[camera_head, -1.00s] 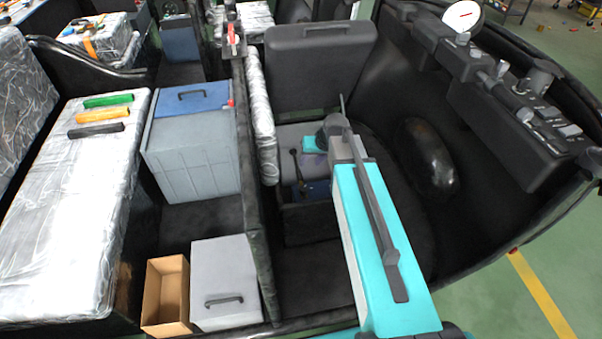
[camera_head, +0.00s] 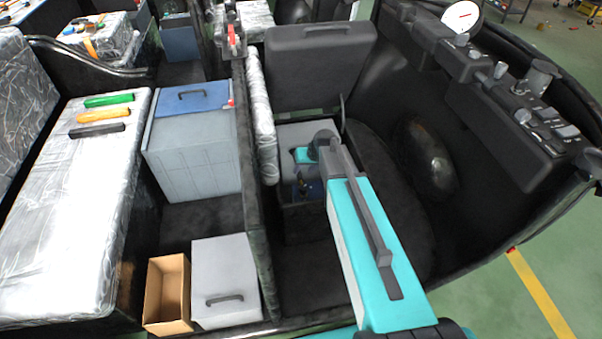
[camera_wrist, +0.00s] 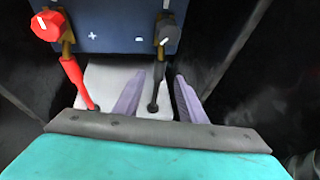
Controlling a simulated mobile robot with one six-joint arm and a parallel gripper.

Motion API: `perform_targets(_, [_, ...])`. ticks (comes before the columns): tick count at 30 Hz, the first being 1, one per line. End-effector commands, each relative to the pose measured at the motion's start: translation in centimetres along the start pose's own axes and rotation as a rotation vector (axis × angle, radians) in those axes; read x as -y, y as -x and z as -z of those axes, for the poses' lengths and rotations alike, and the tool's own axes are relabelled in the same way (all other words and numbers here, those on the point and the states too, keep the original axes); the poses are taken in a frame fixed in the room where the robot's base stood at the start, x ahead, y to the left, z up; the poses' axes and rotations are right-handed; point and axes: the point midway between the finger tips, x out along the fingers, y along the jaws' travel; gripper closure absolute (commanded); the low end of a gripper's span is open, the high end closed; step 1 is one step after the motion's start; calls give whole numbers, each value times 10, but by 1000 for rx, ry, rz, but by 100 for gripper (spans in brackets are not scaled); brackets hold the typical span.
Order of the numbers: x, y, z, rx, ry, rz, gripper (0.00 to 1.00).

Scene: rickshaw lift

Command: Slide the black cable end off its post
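The blue battery (camera_wrist: 110,28) with white plus and minus marks fills the top of the wrist view. A red knob (camera_wrist: 47,25) tops its left post and a black knob (camera_wrist: 167,32) tops its right post. The black cable end (camera_wrist: 158,72) is at the right post, below the knob, and its cable hangs down from there. A red cable (camera_wrist: 75,82) hangs from the left post. My gripper (camera_wrist: 159,80) is open, its two lilac fingers on either side of the black cable, with gaps visible. Whether the fingertips reach the cable end's depth I cannot tell.
In the head view, the battery sits in an open seat box (camera_head: 300,222) below a raised black seat lid (camera_head: 315,65). A dark partition (camera_head: 250,170) stands close on the left. The dark right side wall and dashboard (camera_head: 500,85) lie farther off.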

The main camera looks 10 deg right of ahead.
Motion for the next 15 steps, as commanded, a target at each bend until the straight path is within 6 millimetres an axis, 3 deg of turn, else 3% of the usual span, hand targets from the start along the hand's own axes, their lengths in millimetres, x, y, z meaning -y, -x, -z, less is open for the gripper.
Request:
perform_targets(6, [0, -30, 1, 2, 1, 0, 63])
perform_targets(15, [-1, -50, 0, 0, -1, 0, 63])
